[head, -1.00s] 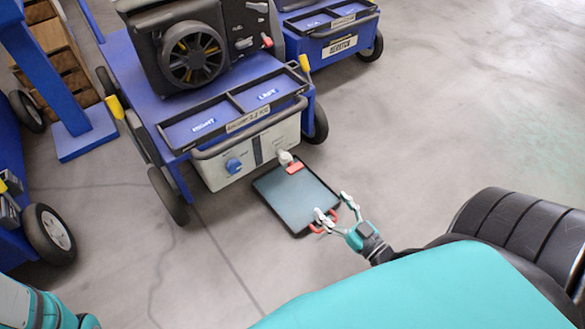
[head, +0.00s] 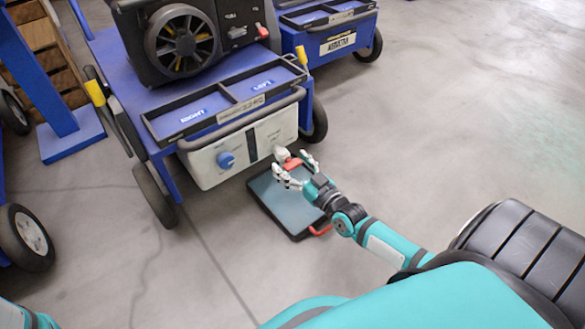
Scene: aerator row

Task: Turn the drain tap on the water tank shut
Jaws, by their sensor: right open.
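The white water tank (head: 205,166) sits low on the front of the blue cart, with a blue knob (head: 226,160) on its face. The drain tap has a pale spout (head: 281,154) at the tank's lower right and a red handle (head: 292,163). My right gripper (head: 298,170) is open, its fingers spread on either side of the red handle. I cannot tell whether the fingers touch it. My left gripper is out of view.
A dark drip tray (head: 262,196) with a red grip (head: 320,231) lies on the floor below the tap and my right gripper. A second blue cart (head: 335,42) stands behind to the right. The floor at right is clear.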

